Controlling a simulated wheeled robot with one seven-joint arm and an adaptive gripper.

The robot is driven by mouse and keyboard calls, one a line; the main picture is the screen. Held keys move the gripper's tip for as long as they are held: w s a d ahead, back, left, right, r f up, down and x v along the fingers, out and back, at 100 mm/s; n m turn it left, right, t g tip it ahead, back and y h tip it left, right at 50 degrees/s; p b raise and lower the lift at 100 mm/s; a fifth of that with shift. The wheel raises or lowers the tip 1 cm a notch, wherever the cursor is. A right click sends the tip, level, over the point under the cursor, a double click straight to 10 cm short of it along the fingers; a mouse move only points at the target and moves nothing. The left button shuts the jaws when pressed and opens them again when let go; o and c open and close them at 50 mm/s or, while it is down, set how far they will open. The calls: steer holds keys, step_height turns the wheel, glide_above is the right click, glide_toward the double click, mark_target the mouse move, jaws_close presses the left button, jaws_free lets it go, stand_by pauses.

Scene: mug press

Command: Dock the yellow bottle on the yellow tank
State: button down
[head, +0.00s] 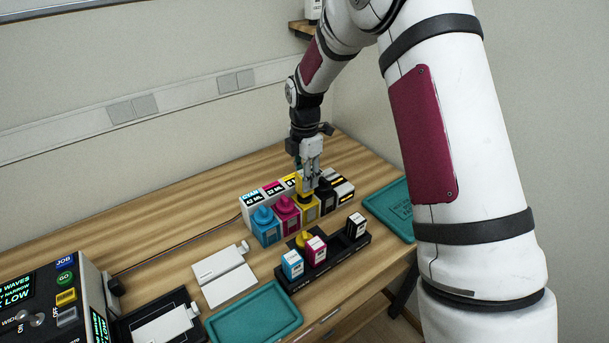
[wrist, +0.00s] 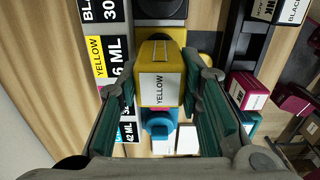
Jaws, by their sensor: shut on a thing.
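My gripper (head: 308,172) is shut on the yellow bottle (head: 304,187), holding it above or on the yellow tank (head: 308,212). In the wrist view the bottle (wrist: 158,75), with its YELLOW label, sits between my two fingers (wrist: 165,82). Part of the yellow tank (wrist: 160,34) shows beyond it. The bottle's lower end is hidden, so I cannot tell whether it is seated.
Capped cyan (head: 266,225), magenta (head: 286,214) and black (head: 325,199) tanks stand beside it. A black rack (head: 332,263) in front holds cyan, magenta and black bottles; a yellow round piece (head: 303,239) shows there. Teal trays (head: 255,316) flank the area.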

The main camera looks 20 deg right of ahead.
steer(key=shift+f, duration=0.4)
steer(key=c, duration=1.4)
jaws_free()
steer(key=shift+r+p, duration=1)
steer(key=shift+r, duration=4.5)
